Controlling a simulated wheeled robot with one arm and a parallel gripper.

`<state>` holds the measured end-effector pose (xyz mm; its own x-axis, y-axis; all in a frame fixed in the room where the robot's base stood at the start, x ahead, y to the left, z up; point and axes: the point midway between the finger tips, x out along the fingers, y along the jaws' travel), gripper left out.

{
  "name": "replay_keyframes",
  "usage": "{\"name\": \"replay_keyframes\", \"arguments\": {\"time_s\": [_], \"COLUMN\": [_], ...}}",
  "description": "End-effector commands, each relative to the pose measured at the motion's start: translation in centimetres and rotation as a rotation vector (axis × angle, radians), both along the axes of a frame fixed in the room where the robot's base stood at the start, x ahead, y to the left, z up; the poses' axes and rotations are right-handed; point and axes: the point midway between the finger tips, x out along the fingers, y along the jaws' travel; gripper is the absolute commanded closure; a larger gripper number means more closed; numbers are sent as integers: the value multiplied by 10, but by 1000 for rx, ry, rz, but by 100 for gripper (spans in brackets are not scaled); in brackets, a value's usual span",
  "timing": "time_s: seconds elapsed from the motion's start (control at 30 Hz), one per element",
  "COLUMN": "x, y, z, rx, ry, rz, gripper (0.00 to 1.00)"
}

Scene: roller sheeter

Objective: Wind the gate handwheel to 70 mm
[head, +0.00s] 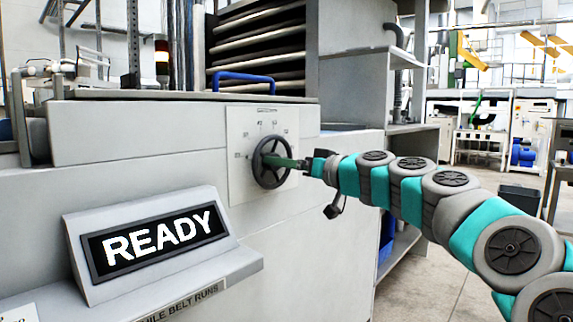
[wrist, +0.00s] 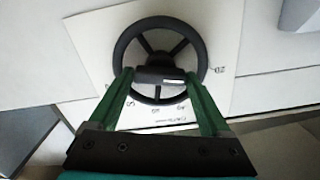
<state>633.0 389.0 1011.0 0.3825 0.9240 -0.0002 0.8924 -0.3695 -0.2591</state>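The gate handwheel (head: 271,162) is a dark spoked wheel on a pale scale plate (head: 236,135) on the machine's front wall. My gripper (head: 295,163) reaches the wheel from the right. In the wrist view its green fingers (wrist: 159,78) stand wide apart, one on each side of the hub. I cannot tell whether they touch the hub or spokes. The plate's numbers are mostly too small or hidden to read; one looks like 20.
A sloped display (head: 155,243) reading READY juts out below left of the wheel. A blue handle (head: 243,76) sits on the machine top. A grey shelf unit (head: 408,160) stands behind my arm. Open floor (head: 425,285) lies at the right.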

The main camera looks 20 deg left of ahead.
Motion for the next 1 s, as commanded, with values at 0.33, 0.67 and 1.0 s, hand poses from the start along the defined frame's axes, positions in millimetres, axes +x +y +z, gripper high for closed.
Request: {"name": "replay_keyframes", "arguments": {"time_s": [0.33, 0.67, 1.0], "x": [0, 0, 0], "y": [0, 0, 0], "z": [0, 0, 0], "rx": [0, 2, 53], "ry": [0, 6, 128], "rz": [0, 0, 0], "gripper": [58, 78, 78]}}
